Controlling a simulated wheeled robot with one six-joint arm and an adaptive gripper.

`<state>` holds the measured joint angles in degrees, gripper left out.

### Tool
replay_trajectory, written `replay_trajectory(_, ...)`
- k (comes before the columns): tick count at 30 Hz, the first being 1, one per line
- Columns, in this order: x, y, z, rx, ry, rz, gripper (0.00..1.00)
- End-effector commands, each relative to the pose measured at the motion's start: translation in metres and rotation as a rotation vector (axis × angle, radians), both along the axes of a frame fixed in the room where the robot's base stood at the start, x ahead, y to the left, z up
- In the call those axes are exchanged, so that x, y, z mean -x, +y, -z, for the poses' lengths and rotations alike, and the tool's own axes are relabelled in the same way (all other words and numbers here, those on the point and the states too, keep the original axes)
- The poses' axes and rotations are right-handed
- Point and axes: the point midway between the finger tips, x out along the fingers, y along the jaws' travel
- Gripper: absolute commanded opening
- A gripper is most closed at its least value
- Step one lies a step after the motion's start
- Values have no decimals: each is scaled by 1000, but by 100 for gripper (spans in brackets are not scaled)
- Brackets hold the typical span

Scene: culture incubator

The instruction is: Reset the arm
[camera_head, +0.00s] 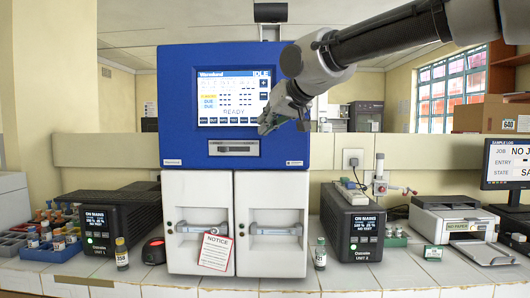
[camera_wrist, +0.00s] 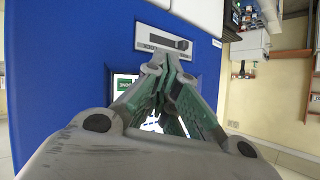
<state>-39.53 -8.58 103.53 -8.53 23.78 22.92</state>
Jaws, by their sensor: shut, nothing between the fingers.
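My gripper (camera_head: 270,122) is raised in front of the blue upper part of the incubator (camera_head: 178,100), at the lower right of its lit screen (camera_head: 234,96). Its fingers are shut with nothing between them, as the wrist view (camera_wrist: 160,68) also shows. The arm comes in from the upper right. The fingertips appear close to the slotted grey panel (camera_head: 233,148), which also shows in the wrist view (camera_wrist: 163,40). I cannot tell whether they touch the machine. Both white lower doors (camera_head: 203,215) look closed.
Vials (camera_head: 121,254) and (camera_head: 320,254) stand on the white counter. Dark Unit boxes (camera_head: 110,222) and (camera_head: 353,225) flank the incubator. A printer (camera_head: 452,218) and monitor (camera_head: 507,165) stand right. Space above the right counter is open.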

Motion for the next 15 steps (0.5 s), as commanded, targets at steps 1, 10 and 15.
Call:
replay_trajectory(1,0,0,0,4,-3,-3,0)
replay_trajectory(10,54,-62,118,322,213,-67,0)
replay_trajectory(15,121,-173,187,457,406,-13,0)
